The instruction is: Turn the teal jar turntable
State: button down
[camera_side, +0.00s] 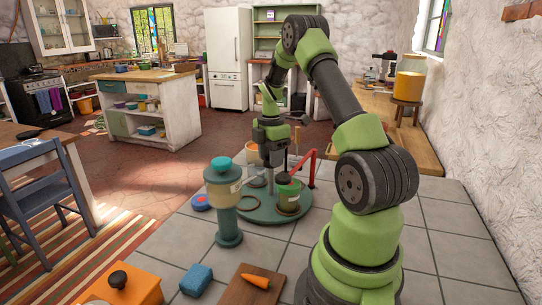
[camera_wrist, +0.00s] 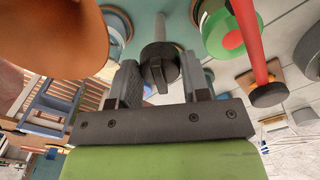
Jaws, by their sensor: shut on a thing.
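The teal turntable (camera_side: 262,214) lies on the grey tiled counter in the side view. A green-lidded jar (camera_side: 288,196) stands on its right part, and an orange-topped jar (camera_side: 253,152) shows at its back. My gripper (camera_side: 271,160) points down over the turntable's middle. In the wrist view my gripper (camera_wrist: 160,85) is shut on a dark round knob (camera_wrist: 158,62) with a ridge across it. A grey post (camera_wrist: 160,28) shows beyond the knob. The fingertips' contact is partly hidden by the gripper in the side view.
A blue sponge (camera_side: 196,280), a board with a carrot (camera_side: 256,280) and an orange box (camera_side: 130,288) lie in front. Tiles at the right are clear.

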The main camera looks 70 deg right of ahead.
jog(key=shift+n, duration=3.6)
jog(key=c, duration=0.9)
grip_release()
jog(key=shift+o, duration=0.2)
notch_tip(320, 180, up, 10)
jog(key=shift+f, duration=0.15)
